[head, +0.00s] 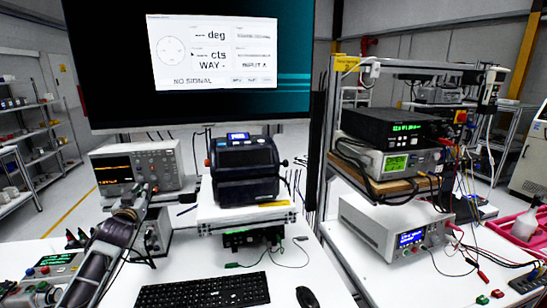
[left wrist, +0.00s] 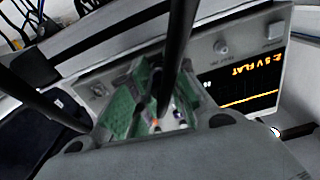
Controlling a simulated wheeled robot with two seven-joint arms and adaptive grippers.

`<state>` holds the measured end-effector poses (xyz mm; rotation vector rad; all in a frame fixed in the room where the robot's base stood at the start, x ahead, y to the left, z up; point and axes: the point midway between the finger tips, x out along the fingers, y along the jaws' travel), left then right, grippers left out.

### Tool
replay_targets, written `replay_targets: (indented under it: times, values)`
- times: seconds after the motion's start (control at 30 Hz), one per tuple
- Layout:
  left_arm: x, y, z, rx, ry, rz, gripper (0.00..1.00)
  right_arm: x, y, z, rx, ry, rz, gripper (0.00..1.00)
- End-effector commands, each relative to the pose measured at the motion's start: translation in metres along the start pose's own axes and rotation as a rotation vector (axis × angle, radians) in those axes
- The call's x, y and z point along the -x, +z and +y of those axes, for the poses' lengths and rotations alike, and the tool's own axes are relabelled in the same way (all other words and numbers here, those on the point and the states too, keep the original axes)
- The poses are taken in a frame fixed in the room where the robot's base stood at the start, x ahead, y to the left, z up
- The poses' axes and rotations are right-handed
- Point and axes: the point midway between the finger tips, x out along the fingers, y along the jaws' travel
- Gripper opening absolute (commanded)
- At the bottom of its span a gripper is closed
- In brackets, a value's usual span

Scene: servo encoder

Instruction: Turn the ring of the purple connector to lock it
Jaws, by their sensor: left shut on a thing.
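My left gripper (head: 136,198) reaches in from the left, just in front of the oscilloscope and by a small grey box (head: 157,231). In the left wrist view its green-padded fingers (left wrist: 158,112) come together on something small. A small purplish spot (left wrist: 180,116) shows between them, probably the purple connector. The fingers and a dark cable across the view hide most of it, so the ring and how far it is turned cannot be made out. My right gripper is in neither view.
The oscilloscope (head: 135,167) stands close behind the left gripper. A dark blue device (head: 244,171) sits on a white stand to the right. A keyboard (head: 204,291) and mouse (head: 307,297) lie in front. Stacked instruments (head: 384,130) fill the right side.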

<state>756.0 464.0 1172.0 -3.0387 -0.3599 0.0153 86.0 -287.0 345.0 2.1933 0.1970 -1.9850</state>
Motion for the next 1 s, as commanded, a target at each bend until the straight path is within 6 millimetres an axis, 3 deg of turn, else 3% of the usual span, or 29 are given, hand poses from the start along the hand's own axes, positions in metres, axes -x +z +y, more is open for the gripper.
replay_targets:
  times: [0.8,0.83,0.9,1.0]
  values:
    - [0.0,-0.0007,-0.0004,-0.062,0.0,0.001,0.01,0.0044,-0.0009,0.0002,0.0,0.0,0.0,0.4]
    - [0.0,-0.0007,-0.0004,-0.062,0.0,0.001,0.18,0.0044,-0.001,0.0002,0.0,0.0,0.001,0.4]
    - [0.0,-0.0006,-0.0003,-0.062,0.0,0.001,0.27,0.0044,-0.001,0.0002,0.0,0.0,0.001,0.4]
    - [0.0,-0.0005,-0.0003,-0.062,0.0,0.001,0.28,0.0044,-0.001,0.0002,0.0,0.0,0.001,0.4]
